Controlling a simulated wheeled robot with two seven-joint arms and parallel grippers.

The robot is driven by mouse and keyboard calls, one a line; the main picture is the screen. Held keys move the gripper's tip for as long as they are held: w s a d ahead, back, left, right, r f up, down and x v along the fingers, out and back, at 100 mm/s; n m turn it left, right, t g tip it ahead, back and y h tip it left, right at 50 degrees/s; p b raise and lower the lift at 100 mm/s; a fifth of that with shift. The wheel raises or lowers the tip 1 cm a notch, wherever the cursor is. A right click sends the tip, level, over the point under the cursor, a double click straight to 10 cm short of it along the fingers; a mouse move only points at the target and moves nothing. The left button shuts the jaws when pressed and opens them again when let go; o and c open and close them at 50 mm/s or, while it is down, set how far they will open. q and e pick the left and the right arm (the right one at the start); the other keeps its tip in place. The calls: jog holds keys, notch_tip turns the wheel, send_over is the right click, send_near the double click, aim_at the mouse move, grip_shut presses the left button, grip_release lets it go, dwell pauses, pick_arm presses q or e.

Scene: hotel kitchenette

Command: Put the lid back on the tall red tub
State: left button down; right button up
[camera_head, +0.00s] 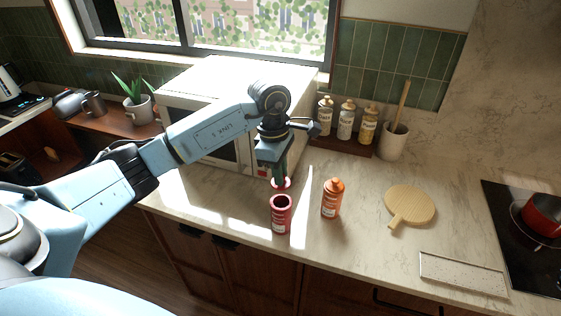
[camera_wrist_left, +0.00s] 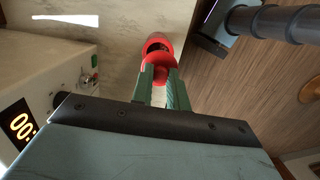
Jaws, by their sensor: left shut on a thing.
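The tall red tub (camera_head: 281,216) stands upright on the counter near its front edge, with its dark open mouth showing. My left gripper (camera_head: 279,177) points down just behind and above the tub in the head view. It is shut on the red lid (camera_head: 281,184), which is held apart from the tub's mouth as far as the head view shows. In the left wrist view the lid (camera_wrist_left: 160,60) sits at the green fingertips, and the tub's rim (camera_wrist_left: 157,41) shows just beyond it, partly hidden by the lid. My right gripper is not in view.
An orange bottle (camera_head: 332,198) stands close to the tub's right. A microwave (camera_head: 205,137) is behind my left arm. A round wooden board (camera_head: 410,205) and a pale tray (camera_head: 462,272) lie to the right. Several jars and a utensil crock (camera_head: 393,142) stand at the back.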

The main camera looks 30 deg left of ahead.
pick_arm(q)
jog(key=shift+w+f, duration=0.1)
jog(key=shift+f, duration=0.3)
jog(key=shift+f+b, duration=1.3)
jog(key=shift+f, duration=0.55)
jog(key=shift+f+b, duration=0.9)
jog(key=shift+f, duration=0.1)
jog(key=shift+f+b, duration=0.15)
jog(key=shift+b, duration=0.6)
dwell(0.3)
